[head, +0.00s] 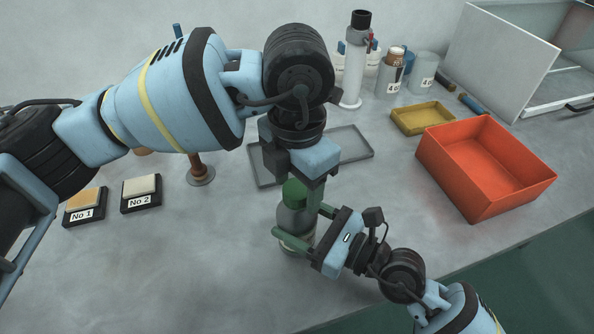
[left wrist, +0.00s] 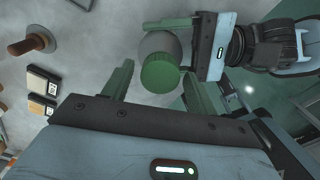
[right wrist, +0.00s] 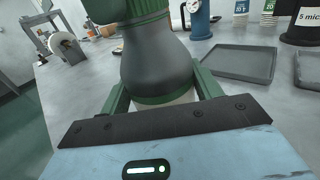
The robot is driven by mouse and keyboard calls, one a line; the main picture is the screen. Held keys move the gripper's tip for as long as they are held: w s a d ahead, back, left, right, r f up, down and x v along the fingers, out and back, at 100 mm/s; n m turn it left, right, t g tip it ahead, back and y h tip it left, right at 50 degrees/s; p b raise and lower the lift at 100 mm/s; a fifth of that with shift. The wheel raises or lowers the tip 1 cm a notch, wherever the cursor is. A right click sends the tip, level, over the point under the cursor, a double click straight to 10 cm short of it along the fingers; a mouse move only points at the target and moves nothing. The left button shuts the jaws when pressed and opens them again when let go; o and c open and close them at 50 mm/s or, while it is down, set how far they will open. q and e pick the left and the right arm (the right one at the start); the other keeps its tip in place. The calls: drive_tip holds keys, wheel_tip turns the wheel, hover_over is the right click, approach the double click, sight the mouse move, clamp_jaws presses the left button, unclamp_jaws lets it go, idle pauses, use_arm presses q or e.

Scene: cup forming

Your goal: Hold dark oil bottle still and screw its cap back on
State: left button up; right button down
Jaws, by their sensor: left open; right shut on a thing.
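The dark oil bottle (head: 293,218) is grey-black with a green band and stands upright on the bench. Its green cap (head: 294,191) sits on top; the right wrist view shows its ribbed side (right wrist: 146,14) over the bottle's shoulder (right wrist: 153,58). How tightly it is threaded cannot be told. My right gripper (head: 304,226) is shut around the bottle's lower body from the right. My left gripper (head: 300,182) points down just above the cap and is open. In the left wrist view the cap (left wrist: 160,73) lies between its two green fingers, apart from both.
A grey tray (head: 358,143) lies behind the bottle. An orange bin (head: 470,195) and a yellow tray (head: 420,119) stand at the right. Labelled blocks (head: 140,205) and a brown-handled stamp (head: 200,172) stand at the left. The front left bench is clear.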

use_arm(q)
drive_tip(key=c, duration=1)
drive_tip(key=o, duration=1.2)
wheel_tip(320, 180, up, 12)
use_arm(e)
drive_tip(key=shift+c, duration=1.2)
unclamp_jaws()
